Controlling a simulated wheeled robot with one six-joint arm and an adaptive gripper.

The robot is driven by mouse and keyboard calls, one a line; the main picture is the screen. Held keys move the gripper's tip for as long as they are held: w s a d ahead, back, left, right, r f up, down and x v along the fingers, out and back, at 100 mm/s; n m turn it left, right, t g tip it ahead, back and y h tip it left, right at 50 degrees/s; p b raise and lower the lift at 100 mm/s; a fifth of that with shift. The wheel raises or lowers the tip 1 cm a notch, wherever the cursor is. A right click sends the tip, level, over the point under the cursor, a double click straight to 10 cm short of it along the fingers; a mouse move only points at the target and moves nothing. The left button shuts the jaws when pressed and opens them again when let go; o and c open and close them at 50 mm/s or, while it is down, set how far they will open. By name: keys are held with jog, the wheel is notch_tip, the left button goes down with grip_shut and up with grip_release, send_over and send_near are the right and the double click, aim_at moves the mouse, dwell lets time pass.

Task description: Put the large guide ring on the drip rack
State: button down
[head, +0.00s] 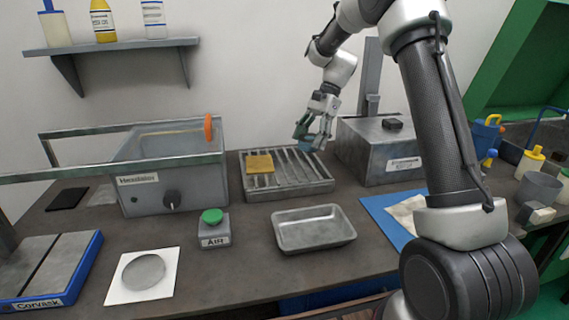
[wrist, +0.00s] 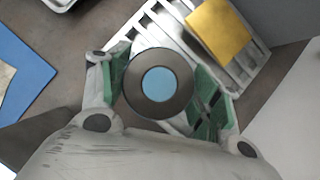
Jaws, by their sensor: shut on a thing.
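My gripper (head: 312,135) is shut on the large guide ring, a dark grey ring (wrist: 158,112) with a light blue middle. In the wrist view the ring sits between the green finger pads (wrist: 165,90). In the head view only a bluish edge of it shows below the fingers. The drip rack (head: 315,184) is a grey metal tray with slats. The gripper holds the ring above its back right part. The rack also shows behind the ring in the wrist view (wrist: 164,32). I cannot tell the ring's exact height over the slats.
A yellow block (head: 259,163) lies on the rack's left part. A grey lidded box (head: 375,160) stands close on the right, and the Hexolator tank (head: 172,185) on the left. An empty metal tray (head: 314,231) lies in front. The slats right of the block are bare.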

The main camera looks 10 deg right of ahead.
aim_at(306, 141)
jog(key=r+m+t, duration=0.1)
jog(key=m, duration=0.2)
jog(key=s+a+r+m+t, duration=0.1)
jog(key=m+t, duration=0.1)
jog(key=m, duration=0.1)
jog(key=s+a+r+m+t, duration=0.1)
jog(key=m, duration=0.1)
jog(key=shift+m+t, duration=0.3)
jog(key=shift+m, duration=0.1)
jog(key=f+m+t, duration=0.1)
jog(key=f+m, duration=0.1)
jog(key=s+f+m, duration=0.1)
jog(key=f+m, duration=0.1)
jog(key=f, duration=0.1)
jog(key=f+m+t+h, duration=0.1)
jog(key=f, duration=0.2)
jog(key=shift+s+d+f+m+t, duration=0.1)
jog(key=shift+s+f+m+t, duration=0.05)
jog(key=shift+f+m+t, duration=0.2)
jog(key=shift+c, duration=1.7)
grip_release()
